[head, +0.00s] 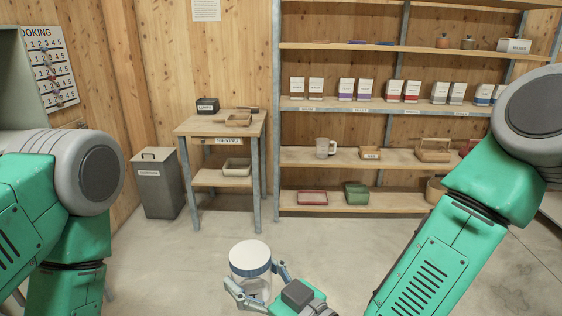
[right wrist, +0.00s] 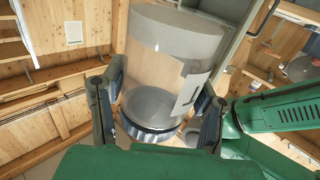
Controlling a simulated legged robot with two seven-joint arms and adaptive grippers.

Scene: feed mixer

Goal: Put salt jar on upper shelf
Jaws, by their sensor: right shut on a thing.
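The salt jar (head: 250,262) is a clear, round jar with a pale top and a blue band, low in the middle of the head view. My right gripper (head: 256,288) is shut around its side and holds it above the floor. In the right wrist view the jar (right wrist: 170,65) fills the middle between the two fingers, with a pale label on its side. The upper shelf (head: 420,49) is a wooden board of the metal-framed rack at the back, well away from the jar. My left gripper is out of view.
A wooden table (head: 222,128) and grey bin (head: 159,183) stand left of the rack. Open floor lies between.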

